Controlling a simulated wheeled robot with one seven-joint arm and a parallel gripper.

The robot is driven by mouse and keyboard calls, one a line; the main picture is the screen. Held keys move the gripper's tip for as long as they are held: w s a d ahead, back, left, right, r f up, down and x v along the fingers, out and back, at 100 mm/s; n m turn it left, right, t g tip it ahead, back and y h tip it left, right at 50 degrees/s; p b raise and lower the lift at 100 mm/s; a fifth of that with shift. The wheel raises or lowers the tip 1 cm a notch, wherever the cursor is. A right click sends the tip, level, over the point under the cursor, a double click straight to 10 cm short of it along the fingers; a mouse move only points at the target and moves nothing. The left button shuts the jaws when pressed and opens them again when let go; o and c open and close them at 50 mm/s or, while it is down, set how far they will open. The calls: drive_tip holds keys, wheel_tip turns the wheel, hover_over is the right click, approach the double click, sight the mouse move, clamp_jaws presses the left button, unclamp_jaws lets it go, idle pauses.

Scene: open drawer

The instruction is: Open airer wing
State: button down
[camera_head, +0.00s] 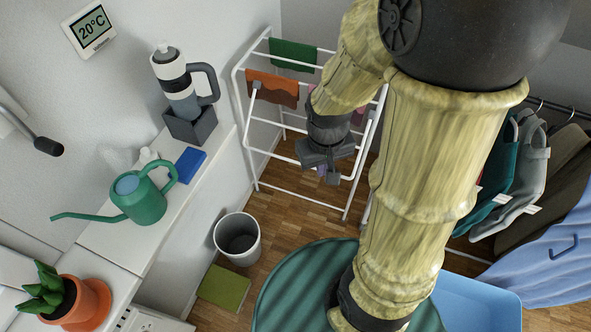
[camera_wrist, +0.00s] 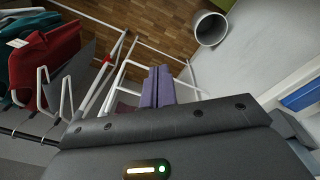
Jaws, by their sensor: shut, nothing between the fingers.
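The white tube airer (camera_head: 237,95) stands against the wall at the back middle of the head view, with a green cloth (camera_head: 293,54) and an orange cloth (camera_head: 272,88) over its bars. Its near side shows a barred white frame sloping down towards the floor; I cannot tell exactly where the wing ends. My gripper (camera_head: 332,178) is shut and empty, pointing down in front of the airer's right part and hiding some bars. I cannot tell whether it touches one. In the wrist view, white airer bars (camera_wrist: 122,75) and a purple cloth (camera_wrist: 157,88) show beyond the dark gripper body.
A grey bin (camera_head: 238,240) stands on the wood floor left of the airer. Hanging clothes (camera_head: 507,165) are on the right. A white ledge (camera_head: 120,240) with a green watering can (camera_head: 142,200) runs along the left. A striped green round surface (camera_head: 290,290) is in front.

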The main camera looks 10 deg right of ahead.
drive_tip(key=w+d+f+n+g+h+b, duration=0.1)
drive_tip(key=w+d+f+n+h+b, duration=0.15)
drive_tip(key=f+h+b, duration=0.45)
drive_tip(key=w+d+f+n+g+h+b, duration=0.1)
drive_tip(key=d+f+n+g+h+b, duration=0.2)
drive_tip(key=f, duration=0.8)
drive_tip(key=w+d+f+n+h+b, duration=0.25)
drive_tip(key=f+n+h+b, duration=0.2)
drive_tip(key=f, duration=0.55)
drive_tip(key=w+a+f+n+t+y+b, duration=0.1)
drive_tip(key=w+a+f+n+t+b, duration=0.8)
drive_tip(key=n+t, duration=0.9)
drive_tip(key=w+a+f+t, duration=0.2)
drive_tip(key=w+f+t, duration=0.2)
drive_tip(key=t, duration=0.2)
drive_tip(key=shift+a+b, duration=0.35)
drive_tip(key=shift+w+d+r, duration=0.1)
drive_tip(key=x, duration=1)
drive_tip(key=s+a+r, duration=0.1)
drive_tip(key=s+a+r+b, duration=0.1)
drive_tip(key=s, duration=0.1)
drive_tip(key=shift+r, duration=0.1)
